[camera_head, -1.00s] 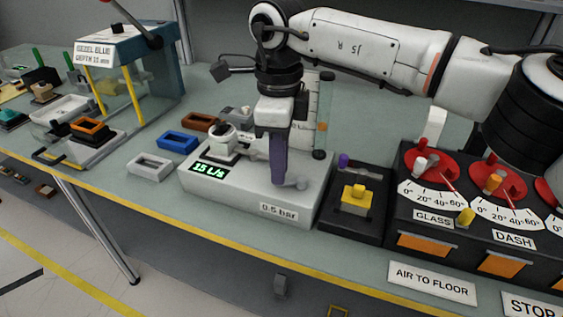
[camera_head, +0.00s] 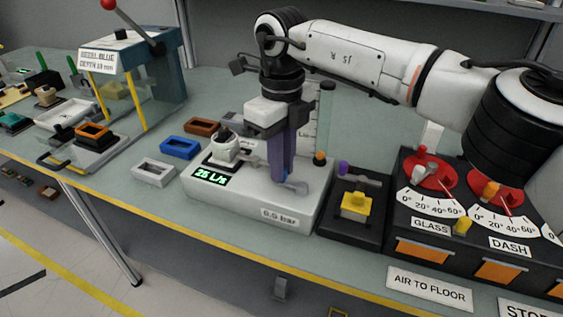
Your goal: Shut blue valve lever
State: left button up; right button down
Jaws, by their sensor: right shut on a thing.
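The light grey valve box (camera_head: 250,207) stands on the bench, with a green readout (camera_head: 211,176) that looks like 25 L/s and a 0.5 bar label. My right gripper (camera_head: 284,178) points straight down over the right part of the box, its two purple fingers close together. It is shut on the blue valve lever (camera_head: 297,187). Only a grey-blue end of the lever shows to the right of the fingertips; the fingers hide the rest, so its full angle is unclear. My left gripper is not in view.
A white round fitting (camera_head: 225,146) sits on the box, left of the fingers. A clear tube (camera_head: 324,118) stands behind. A black box with a yellow knob (camera_head: 355,204) and red dials (camera_head: 428,172) are to the right. Blue (camera_head: 179,147) and white (camera_head: 154,172) frames lie left.

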dwell(0.3)
jog(key=c, duration=1.7)
grip_release()
notch_tip(320, 180, up, 10)
jog(key=shift+r, duration=0.15)
